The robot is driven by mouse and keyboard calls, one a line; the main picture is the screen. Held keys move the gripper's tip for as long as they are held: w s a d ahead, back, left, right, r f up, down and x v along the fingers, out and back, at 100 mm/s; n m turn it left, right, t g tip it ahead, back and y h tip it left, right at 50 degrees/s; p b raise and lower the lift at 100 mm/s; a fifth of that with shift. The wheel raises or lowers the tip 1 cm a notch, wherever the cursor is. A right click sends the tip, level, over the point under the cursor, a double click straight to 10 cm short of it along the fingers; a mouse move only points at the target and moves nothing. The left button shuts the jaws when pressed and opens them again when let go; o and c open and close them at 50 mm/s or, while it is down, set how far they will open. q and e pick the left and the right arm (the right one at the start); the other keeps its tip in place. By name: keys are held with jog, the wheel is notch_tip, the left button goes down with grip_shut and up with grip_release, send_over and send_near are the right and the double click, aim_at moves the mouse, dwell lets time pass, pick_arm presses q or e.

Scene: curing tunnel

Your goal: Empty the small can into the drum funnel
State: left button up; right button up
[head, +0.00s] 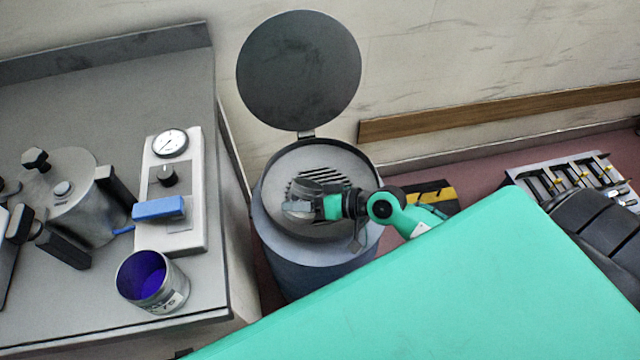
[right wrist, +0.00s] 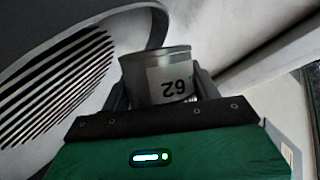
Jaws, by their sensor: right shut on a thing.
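The small can (right wrist: 160,78) is a grey metal can with a white number label. My right gripper (head: 302,206) is shut on it, with a finger on either side in the right wrist view (right wrist: 162,92). The drum funnel (head: 290,225) is a wide grey dish with a slotted grate, on top of a blue-grey drum (head: 315,275). The gripper and can are over the funnel. The can's contents, its exact tilt and any pouring cannot be made out. My left gripper is not in view.
The drum's round lid (head: 300,70) stands open behind the funnel. On the grey bench (head: 100,320) at left are a purple-lined can (head: 150,280), a gauge box (head: 178,225) and a metal pot (head: 75,195). A rack (head: 570,180) stands at right.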

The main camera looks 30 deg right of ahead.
jog(key=shift+w+f+m+g+y+b, duration=0.1)
jog(key=shift+f+m+g+y+b, duration=0.3)
jog(key=shift+f+m+b, duration=0.5)
jog(key=shift+r, duration=0.55)
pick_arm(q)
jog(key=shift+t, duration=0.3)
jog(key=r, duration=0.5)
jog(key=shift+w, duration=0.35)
pick_arm(e)
jog(key=shift+f, duration=0.15)
jog(key=shift+r+y, duration=0.25)
jog(key=shift+y, duration=0.05)
jog(key=shift+d+r+m, duration=0.1)
jog(key=shift+r+m, duration=0.1)
jog(key=shift+m, duration=0.2)
jog(key=shift+r+m+y, duration=0.35)
jog(key=shift+m+y, duration=0.15)
jog(key=shift+m, duration=0.1)
jog(key=shift+w+d+r, duration=0.1)
jog(key=shift+r, duration=0.05)
jog(key=shift+w+d+r+m, duration=0.15)
jog(key=shift+w+d+m, duration=0.15)
jog(key=shift+m, duration=0.2)
jog(key=shift+d+r+y, duration=0.1)
jog(key=shift+d+y, duration=0.15)
jog(key=shift+y, duration=0.15)
